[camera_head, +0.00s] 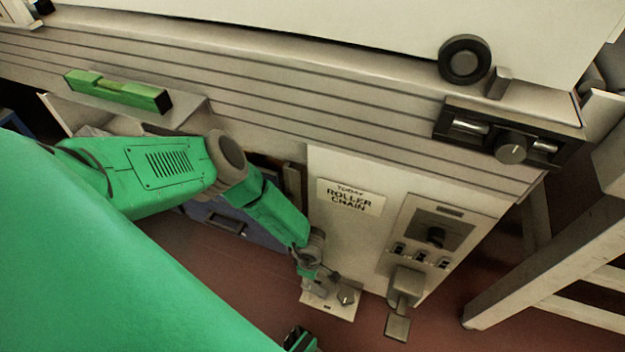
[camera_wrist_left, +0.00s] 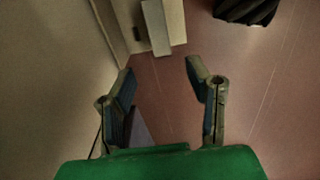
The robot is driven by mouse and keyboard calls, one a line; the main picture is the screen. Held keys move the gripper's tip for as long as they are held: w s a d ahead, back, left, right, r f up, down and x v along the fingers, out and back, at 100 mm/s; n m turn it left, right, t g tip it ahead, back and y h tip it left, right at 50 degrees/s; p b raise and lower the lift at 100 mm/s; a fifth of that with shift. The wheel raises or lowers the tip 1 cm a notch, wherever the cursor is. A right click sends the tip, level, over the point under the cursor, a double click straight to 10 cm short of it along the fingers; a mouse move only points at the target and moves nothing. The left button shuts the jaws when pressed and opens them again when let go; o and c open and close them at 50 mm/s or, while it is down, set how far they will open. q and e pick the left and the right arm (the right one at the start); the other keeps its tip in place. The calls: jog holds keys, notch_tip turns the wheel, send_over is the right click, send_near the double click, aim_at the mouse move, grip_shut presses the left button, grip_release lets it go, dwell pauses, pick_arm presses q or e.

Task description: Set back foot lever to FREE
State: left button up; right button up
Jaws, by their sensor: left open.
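In the head view a grey foot pedal (camera_head: 397,328) hangs below a grey housing (camera_head: 405,284) at the lower front of a pale cabinet. A small pale plate with a round grey knob (camera_head: 345,297) sits near the floor left of it. My left gripper (camera_head: 320,284) is low beside this plate, left of the pedal, and partly covers the plate. In the left wrist view it is open and empty (camera_wrist_left: 158,72), with red floor between its fingers. No FREE marking is readable.
The cabinet carries a ROLLER CHAIN sign (camera_head: 350,198) and a switch panel (camera_head: 430,240). A pale wooden frame (camera_head: 545,270) stands at the right. A green level (camera_head: 118,92) lies on a ledge at the left. The left wrist view shows a pale block (camera_wrist_left: 172,22) ahead.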

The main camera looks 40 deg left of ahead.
aim_at(316, 290)
pick_arm(q)
notch_tip(316, 290, down, 8)
jog(key=b, duration=0.5)
jog(key=shift+d+f+b, duration=0.15)
jog(key=shift+f+b, duration=0.1)
jog(key=shift+b, duration=0.15)
jog(key=shift+f+b, duration=0.3)
jog(key=shift+f, duration=0.1)
jog(key=shift+c, duration=0.8)
grip_shut()
